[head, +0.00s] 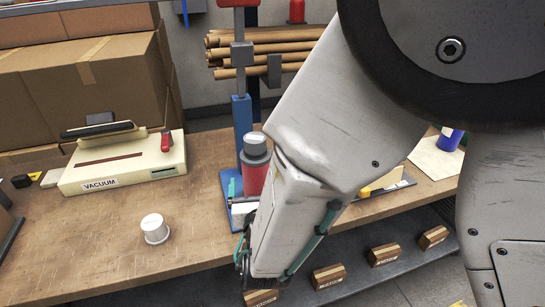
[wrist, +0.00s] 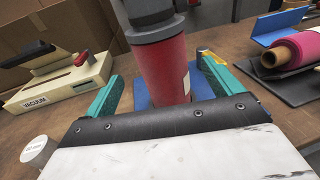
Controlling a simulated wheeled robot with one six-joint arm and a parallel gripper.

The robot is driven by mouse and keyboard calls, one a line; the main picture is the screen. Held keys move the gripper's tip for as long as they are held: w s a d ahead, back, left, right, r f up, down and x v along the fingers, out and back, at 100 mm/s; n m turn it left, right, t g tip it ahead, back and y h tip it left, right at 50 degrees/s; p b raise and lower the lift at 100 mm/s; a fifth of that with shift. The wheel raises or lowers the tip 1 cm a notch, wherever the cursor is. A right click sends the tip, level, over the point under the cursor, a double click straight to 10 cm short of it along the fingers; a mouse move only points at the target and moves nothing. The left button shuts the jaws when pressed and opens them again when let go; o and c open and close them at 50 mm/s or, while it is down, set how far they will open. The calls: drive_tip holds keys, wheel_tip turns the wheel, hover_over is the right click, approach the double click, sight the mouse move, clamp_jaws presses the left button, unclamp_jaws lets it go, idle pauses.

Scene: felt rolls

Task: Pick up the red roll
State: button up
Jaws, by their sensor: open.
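A deep pink-red roll (wrist: 293,50) with a brown cardboard core lies at the right of the wrist view, on a dark flat surface. It is the only felt-like roll of a reddish colour I see. In the head view I cannot make it out; my arm covers much of that side. My gripper (wrist: 160,78) is open, its teal fingers apart. Beyond and between them stands an upright red cylinder (wrist: 165,70) with a grey top, also in the head view (head: 254,178). I see no contact with it. The roll is to the right of my gripper.
A cream vacuum sealer (head: 120,165) and a white cup-like container (head: 154,229) are at the left of the wooden table (head: 110,240). A blue post (head: 242,125) stands by the cylinder. Boxes (head: 85,90) are behind. Small striped blocks (head: 384,254) lie on a lower shelf.

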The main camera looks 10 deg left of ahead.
drive_tip(key=x, duration=0.6)
drive_tip(key=shift+w+r, duration=0.1)
drive_tip(key=shift+w, duration=0.25)
drive_tip(key=shift+c, duration=0.2)
clamp_jaws()
